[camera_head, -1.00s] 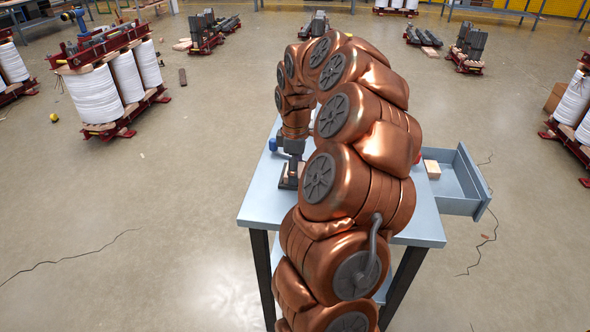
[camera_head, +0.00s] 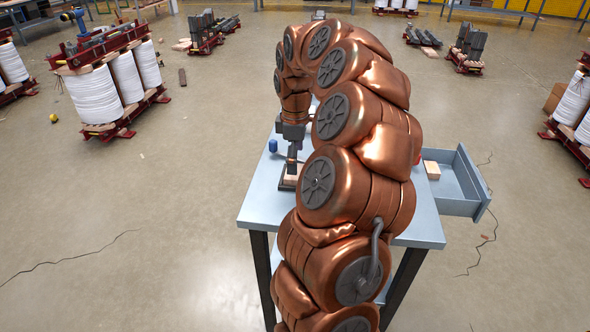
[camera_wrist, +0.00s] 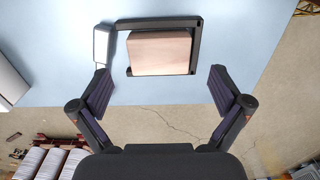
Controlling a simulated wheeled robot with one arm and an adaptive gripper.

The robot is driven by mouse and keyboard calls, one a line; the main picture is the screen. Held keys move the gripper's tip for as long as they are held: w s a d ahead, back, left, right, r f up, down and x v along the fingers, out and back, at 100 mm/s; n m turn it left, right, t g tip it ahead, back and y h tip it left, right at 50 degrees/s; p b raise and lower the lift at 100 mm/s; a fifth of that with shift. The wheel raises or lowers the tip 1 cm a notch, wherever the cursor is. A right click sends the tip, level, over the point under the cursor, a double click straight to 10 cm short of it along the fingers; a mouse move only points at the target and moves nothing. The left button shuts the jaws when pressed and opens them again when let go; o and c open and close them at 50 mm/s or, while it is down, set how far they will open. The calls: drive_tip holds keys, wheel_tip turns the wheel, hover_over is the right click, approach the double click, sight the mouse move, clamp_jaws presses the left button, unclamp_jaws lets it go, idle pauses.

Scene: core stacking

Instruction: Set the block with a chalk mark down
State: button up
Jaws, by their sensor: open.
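A pale wooden block (camera_wrist: 160,52) lies in a dark, low-rimmed frame (camera_wrist: 197,45) on the light blue tabletop. In the head view, the block (camera_head: 290,181) shows partly below my gripper (camera_head: 293,168). In the wrist view, my gripper (camera_wrist: 160,90) is open, with its fingers apart and nothing between them; the block sits beyond the fingertips. I see no chalk mark on the visible face. Another wooden block (camera_head: 432,170) lies in the open drawer at the table's right side; no mark can be made out on it.
A small blue object (camera_head: 273,145) stands on the table's left side. A whitish piece (camera_wrist: 102,45) adjoins the frame's left side. The open drawer (camera_head: 470,204) juts out right. My arm hides much of the tabletop (camera_head: 262,205).

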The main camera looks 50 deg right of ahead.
wheel_tip(320, 180, up, 8)
drive_tip(key=s+a+f+m+g, duration=0.1)
drive_tip(key=s+a, duration=0.2)
drive_tip(key=a, duration=0.9)
drive_tip(key=s+a+f, duration=0.1)
drive_tip(key=s+a, duration=0.2)
drive_tip(key=a, duration=0.8)
drive_tip(key=s+a+f+m+g, duration=0.1)
drive_tip(key=s+a+f+m, duration=0.2)
drive_tip(key=s, duration=0.6)
drive_tip(key=s+a+f+m, duration=0.3)
drive_tip(key=s+a, duration=0.3)
drive_tip(key=s, duration=0.3)
drive_tip(key=shift+a+f+g, duration=0.35)
drive_tip(key=shift+f+g, duration=0.05)
drive_tip(key=shift+f, duration=0.3)
wheel_tip(320, 180, up, 19)
drive_tip(key=t+p, duration=0.1)
drive_tip(key=p, duration=1.7)
drive_tip(key=shift+w+r, duration=0.15)
